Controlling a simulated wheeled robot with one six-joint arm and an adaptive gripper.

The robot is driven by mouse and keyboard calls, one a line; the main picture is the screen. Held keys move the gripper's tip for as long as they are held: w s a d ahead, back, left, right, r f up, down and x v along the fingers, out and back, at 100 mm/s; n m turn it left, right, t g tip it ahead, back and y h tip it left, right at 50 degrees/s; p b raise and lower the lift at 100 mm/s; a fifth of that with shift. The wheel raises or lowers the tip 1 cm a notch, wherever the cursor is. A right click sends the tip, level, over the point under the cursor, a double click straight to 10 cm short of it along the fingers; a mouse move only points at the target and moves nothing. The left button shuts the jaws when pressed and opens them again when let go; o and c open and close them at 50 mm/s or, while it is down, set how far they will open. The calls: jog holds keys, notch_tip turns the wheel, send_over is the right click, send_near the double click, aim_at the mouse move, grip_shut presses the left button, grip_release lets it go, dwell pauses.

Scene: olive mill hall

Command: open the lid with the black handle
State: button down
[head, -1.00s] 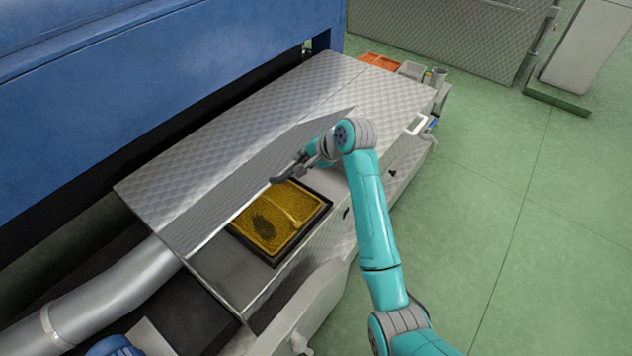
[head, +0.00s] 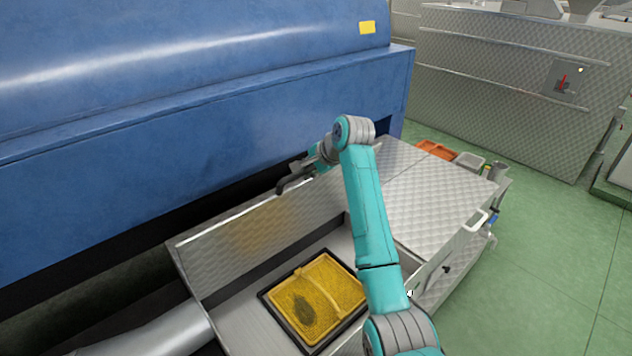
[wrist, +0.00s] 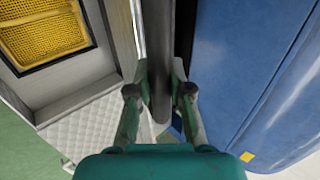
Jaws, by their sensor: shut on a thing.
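The lid (head: 225,250) is a grey diamond-plate panel on the long metal housing. In the head view it stands raised, tilted up steeply towards the blue machine, with its inner face showing. Its black handle (head: 289,184) is at the lid's upper edge, partly hidden by my gripper (head: 299,175). In the wrist view the handle is a dark bar (wrist: 160,50) running between the two fingers of my gripper (wrist: 161,88), which are shut on it. Below the lid, the opening shows a black-framed yellow mesh (head: 318,298) with a dark patch.
The blue machine (head: 190,90) rises close behind the raised lid. A closed diamond-plate cover (head: 430,195) lies to the right, with an orange tray (head: 436,150) and small containers at its far end. A grey pipe (head: 150,332) runs at lower left. Green floor is clear at right.

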jog(key=shift+w+a+r, duration=0.2)
jog(key=shift+w+a, duration=0.15)
jog(key=shift+w, duration=0.2)
jog(key=c, duration=1.1)
grip_release()
jog(key=shift+o, duration=0.2)
jog(key=v, duration=1.2)
jog(key=shift+c, duration=0.2)
